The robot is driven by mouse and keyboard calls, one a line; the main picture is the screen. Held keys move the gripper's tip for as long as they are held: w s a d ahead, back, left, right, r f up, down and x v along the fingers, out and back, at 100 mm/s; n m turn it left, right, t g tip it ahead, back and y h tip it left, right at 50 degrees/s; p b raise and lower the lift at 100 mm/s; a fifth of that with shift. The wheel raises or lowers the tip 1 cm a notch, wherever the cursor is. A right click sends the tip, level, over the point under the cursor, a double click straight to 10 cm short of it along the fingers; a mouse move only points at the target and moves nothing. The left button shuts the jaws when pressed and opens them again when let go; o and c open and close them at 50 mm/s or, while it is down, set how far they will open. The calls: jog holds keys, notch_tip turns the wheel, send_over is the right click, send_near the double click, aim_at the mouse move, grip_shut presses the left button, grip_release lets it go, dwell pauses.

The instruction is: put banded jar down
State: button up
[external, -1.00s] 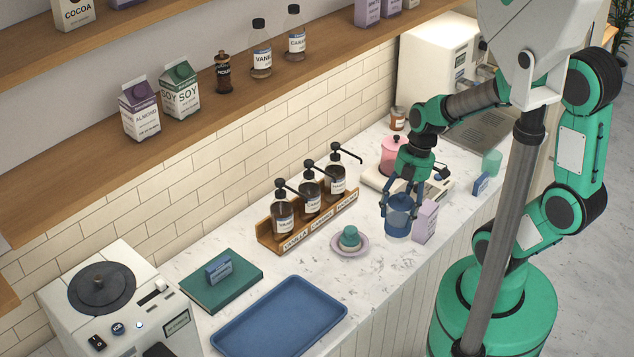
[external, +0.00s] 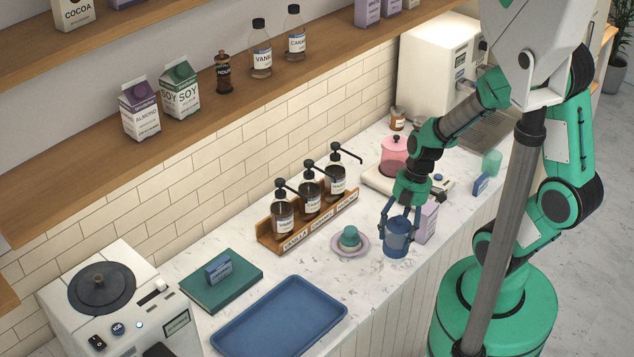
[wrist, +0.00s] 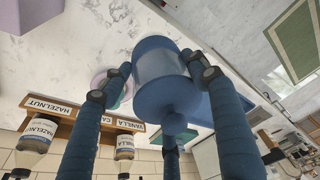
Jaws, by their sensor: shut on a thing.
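The banded jar (external: 396,240) is blue with a lighter band around its middle and a knobbed lid. It is upright at the counter's front part, and its base looks to be on or very near the marble surface; I cannot tell exact contact. My gripper (external: 399,222) comes down from above and is shut around the jar. In the wrist view the jar (wrist: 160,75) sits between the fingers of my gripper (wrist: 162,84), with its lid towards the camera.
A lilac carton (external: 427,222) stands close to the jar's right. A pink saucer (external: 337,249) with a teal cup (external: 350,238) is to its left. Behind are the syrup rack (external: 298,237) and a scale (external: 375,181) with a pink jar (external: 394,152). A blue tray (external: 281,318) lies front left.

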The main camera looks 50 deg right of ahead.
aim_at(406, 219)
jog(key=shift+f, duration=1.6)
jog(key=shift+f+b, duration=0.5)
jog(key=shift+f, duration=1.55)
jog(key=shift+f, duration=0.1)
jog(key=o, duration=1.7)
jog(key=p+v, duration=0.1)
jog(key=v, duration=1.1)
